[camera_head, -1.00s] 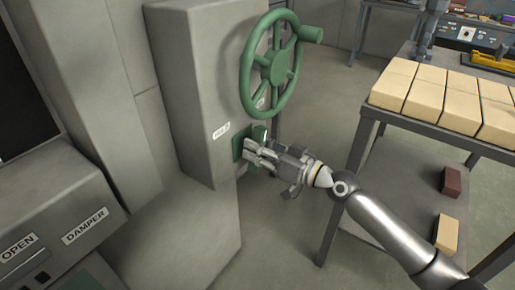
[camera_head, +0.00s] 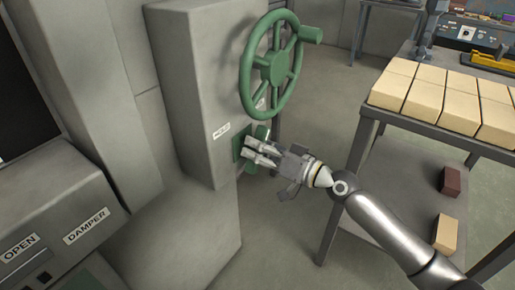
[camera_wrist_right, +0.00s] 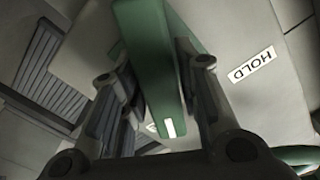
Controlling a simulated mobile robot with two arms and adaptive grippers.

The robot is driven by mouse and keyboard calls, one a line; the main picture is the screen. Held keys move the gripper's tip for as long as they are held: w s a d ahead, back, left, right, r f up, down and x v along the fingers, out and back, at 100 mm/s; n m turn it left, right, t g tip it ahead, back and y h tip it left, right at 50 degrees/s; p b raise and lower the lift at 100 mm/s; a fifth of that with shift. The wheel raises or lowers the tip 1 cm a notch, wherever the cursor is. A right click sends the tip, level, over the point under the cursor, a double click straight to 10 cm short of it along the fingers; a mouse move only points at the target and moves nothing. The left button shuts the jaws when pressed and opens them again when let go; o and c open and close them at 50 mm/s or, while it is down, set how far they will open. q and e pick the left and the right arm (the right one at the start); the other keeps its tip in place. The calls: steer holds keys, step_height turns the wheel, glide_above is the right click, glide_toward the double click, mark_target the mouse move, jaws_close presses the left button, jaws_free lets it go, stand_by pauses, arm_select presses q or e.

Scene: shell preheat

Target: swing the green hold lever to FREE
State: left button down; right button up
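The green hold lever (camera_wrist_right: 155,60) runs down the middle of the right wrist view, with a small white mark near its lower end. My right gripper (camera_wrist_right: 160,105) has one finger on each side of the lever; the fingers are spread, and a gap shows beside it. In the head view my right gripper (camera_head: 261,152) is at the green lever plate on the grey cabinet and hides much of the lever. A white HOLD label (camera_head: 221,130) is left of the plate; it also shows in the wrist view (camera_wrist_right: 252,65). My left gripper is out of view.
A green handwheel (camera_head: 272,68) sits just above the lever on the grey cabinet (camera_head: 190,80). A rack with pale bricks (camera_head: 424,98) stands to the right. A panel marked OPEN and DAMPER (camera_head: 60,230) is at lower left.

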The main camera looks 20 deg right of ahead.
steer(key=shift+o, duration=1.1)
steer(key=v, duration=1.2)
